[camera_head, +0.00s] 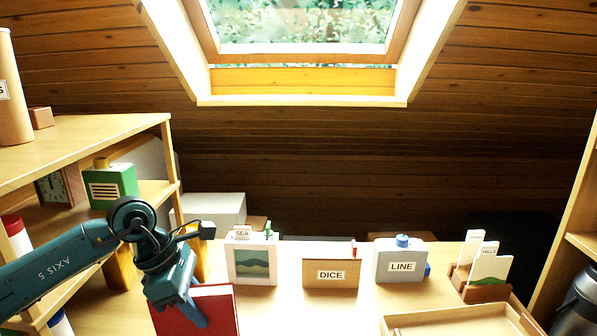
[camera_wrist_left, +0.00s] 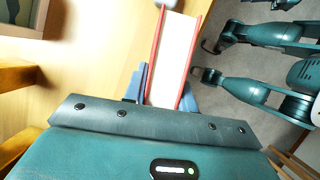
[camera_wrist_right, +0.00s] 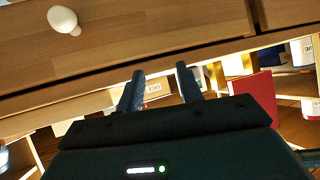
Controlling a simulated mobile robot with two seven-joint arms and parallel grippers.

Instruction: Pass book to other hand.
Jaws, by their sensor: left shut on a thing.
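The red book (camera_head: 208,310) is at the bottom left of the head view, in front of the desk. My left gripper (camera_head: 192,312) is shut on it. In the left wrist view the book (camera_wrist_left: 174,55) shows its pale page edge between red covers, with my left fingers (camera_wrist_left: 162,92) on both sides. My right gripper (camera_wrist_right: 160,84) shows only in its own wrist view; its fingers are apart with nothing between them. There the red book (camera_wrist_right: 254,97) is off to the right, apart from these fingers.
Signs or boxes labelled DICE (camera_head: 331,274) and LINE (camera_head: 401,266), a picture box (camera_head: 251,265) and a card holder (camera_head: 482,285) stand along the desk. A wooden tray (camera_head: 455,322) lies at front right. Shelves (camera_head: 140,125) stand left. A drawer front with a knob (camera_wrist_right: 63,19) is close to my right gripper.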

